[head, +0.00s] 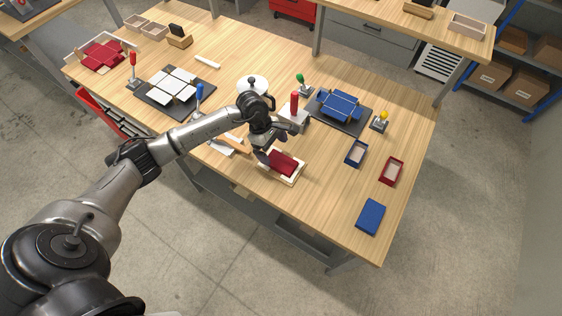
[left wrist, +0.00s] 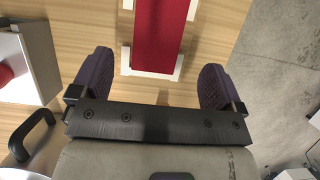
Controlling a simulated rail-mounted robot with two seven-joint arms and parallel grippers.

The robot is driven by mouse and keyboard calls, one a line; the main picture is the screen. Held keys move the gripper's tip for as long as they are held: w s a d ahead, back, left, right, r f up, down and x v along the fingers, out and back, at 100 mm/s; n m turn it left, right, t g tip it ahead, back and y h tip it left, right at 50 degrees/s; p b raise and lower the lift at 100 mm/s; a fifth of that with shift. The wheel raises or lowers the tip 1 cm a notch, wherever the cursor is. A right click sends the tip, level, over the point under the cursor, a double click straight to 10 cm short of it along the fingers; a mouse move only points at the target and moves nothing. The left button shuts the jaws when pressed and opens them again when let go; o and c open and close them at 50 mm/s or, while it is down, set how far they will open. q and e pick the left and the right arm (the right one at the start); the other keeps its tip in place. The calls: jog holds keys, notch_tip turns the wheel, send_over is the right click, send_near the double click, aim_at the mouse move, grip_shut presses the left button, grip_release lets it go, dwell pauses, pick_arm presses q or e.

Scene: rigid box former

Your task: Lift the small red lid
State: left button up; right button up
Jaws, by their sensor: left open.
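The small red lid (head: 284,163) lies on a white holder (head: 296,178) near the front edge of the table. My left gripper (head: 268,146) is over the side of the lid closest to the arm, fingers pointing down. In the left wrist view the red lid (left wrist: 160,35) runs up out of the frame, with white holder edges (left wrist: 151,66) around its near end. The open, empty left gripper (left wrist: 155,77) has one purple finger on each side, in line with the lid and apart from it. My right gripper is not in view.
An open red box (head: 391,171), an open blue box (head: 356,153) and a blue lid (head: 371,216) lie to the right, with bare table between.

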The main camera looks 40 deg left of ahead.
aim_at(281, 161)
pick_arm(q)
jog(key=shift+x, duration=2.75)
jog(key=shift+w+d+f, duration=0.1)
jog(key=shift+d+f, duration=0.05)
jog(key=shift+f, duration=0.3)
jog(key=shift+f, duration=0.15)
jog(key=shift+c, duration=0.4)
jog(key=c, duration=0.9)
